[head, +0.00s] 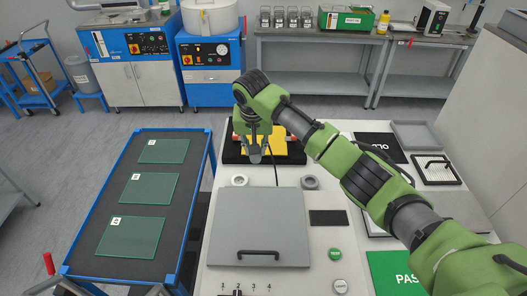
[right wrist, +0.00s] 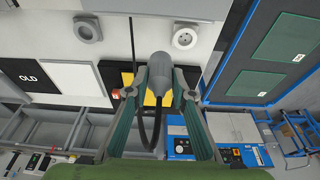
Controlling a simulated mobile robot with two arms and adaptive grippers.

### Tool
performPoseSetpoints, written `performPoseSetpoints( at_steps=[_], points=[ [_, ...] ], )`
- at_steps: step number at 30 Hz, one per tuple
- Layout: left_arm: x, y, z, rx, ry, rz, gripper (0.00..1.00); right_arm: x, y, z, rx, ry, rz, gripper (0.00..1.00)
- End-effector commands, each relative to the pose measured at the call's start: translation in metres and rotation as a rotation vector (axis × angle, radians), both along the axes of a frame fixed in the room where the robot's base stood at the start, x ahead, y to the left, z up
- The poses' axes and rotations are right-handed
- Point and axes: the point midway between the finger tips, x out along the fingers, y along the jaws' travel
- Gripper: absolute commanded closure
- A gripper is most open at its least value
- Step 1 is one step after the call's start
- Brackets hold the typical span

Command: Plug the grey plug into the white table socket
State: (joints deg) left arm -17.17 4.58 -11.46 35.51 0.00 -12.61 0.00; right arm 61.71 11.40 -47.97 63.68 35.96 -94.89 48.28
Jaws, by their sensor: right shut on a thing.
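The grey plug (right wrist: 160,68) is between the fingers of my right gripper (right wrist: 159,82), which is shut on it. Its black cable hangs down in a loop in the right wrist view. In the head view, my right gripper (head: 255,148) is over the yellow and black area at the far end of the white table. The white table socket (head: 239,181) is on the near side of the gripper, apart from the plug; its round face with holes shows in the right wrist view (right wrist: 186,38). A grey round fitting (head: 310,183) is to its right. My left gripper is out of view.
A grey lid with a black handle (head: 258,228) covers the table's near part. A blue trolley (head: 91,199) with several glass plates stands left. A black OLD mat (head: 381,147) and a green PASS mat (head: 394,272) lie right.

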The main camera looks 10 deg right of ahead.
Motion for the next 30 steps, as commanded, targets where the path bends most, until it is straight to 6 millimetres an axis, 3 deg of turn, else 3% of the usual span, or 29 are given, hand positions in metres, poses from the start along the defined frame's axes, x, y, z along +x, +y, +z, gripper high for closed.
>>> performPoseSetpoints(
  at_steps=[14, 19, 30],
  points=[
    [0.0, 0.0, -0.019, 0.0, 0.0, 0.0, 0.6, 0.034, 0.035, -0.002, 0.001, 0.001, 0.001, 1.0],
    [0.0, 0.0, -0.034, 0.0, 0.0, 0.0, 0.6, 0.048, 0.047, -0.003, 0.002, -0.001, 0.0, 1.0],
    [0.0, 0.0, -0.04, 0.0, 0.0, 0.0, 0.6, 0.054, 0.053, -0.006, -0.001, 0.002, 0.002, 1.0]
  ],
)
